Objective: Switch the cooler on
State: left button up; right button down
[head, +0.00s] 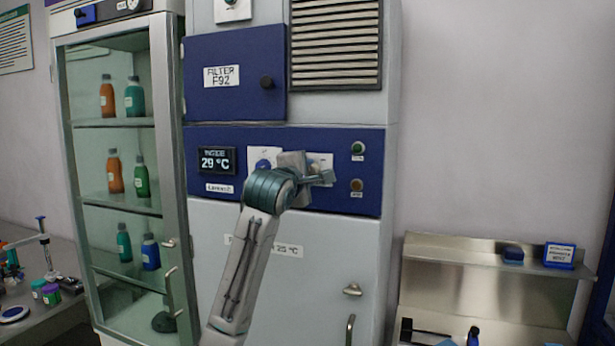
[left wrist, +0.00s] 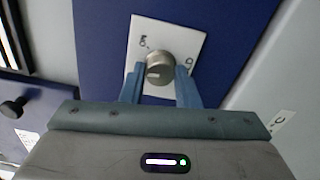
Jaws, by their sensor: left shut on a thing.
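The cooler is a tall grey cabinet (head: 225,225) with a blue control panel (head: 230,190). Its display (head: 217,160) reads INSIDE 29 °C. My left gripper (head: 318,178) is at the panel, right of the display, over a white label plate (head: 322,160). In the left wrist view, the blue fingers of my left gripper (left wrist: 160,84) are shut on a round metal knob (left wrist: 159,68) on a white plate (left wrist: 143,35). The plate's lettering is partly hidden and too small to read surely. In the head view my arm hides the knob. My right gripper is not in view.
Another knob (head: 263,165) sits left of my gripper. A green lamp (head: 358,148) and an amber lamp (head: 357,185) are on the panel's right. A blue filter door (head: 235,95) is above. A glass cabinet (head: 167,120) with bottles stands left; a steel shelf (head: 470,255) stands right.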

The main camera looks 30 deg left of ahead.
pick_arm(q)
jog(key=shift+m+p, duration=0.3)
jog(key=shift+m, duration=4.9)
jog(key=o, duration=1)
jog(key=shift+c, duration=0.2)
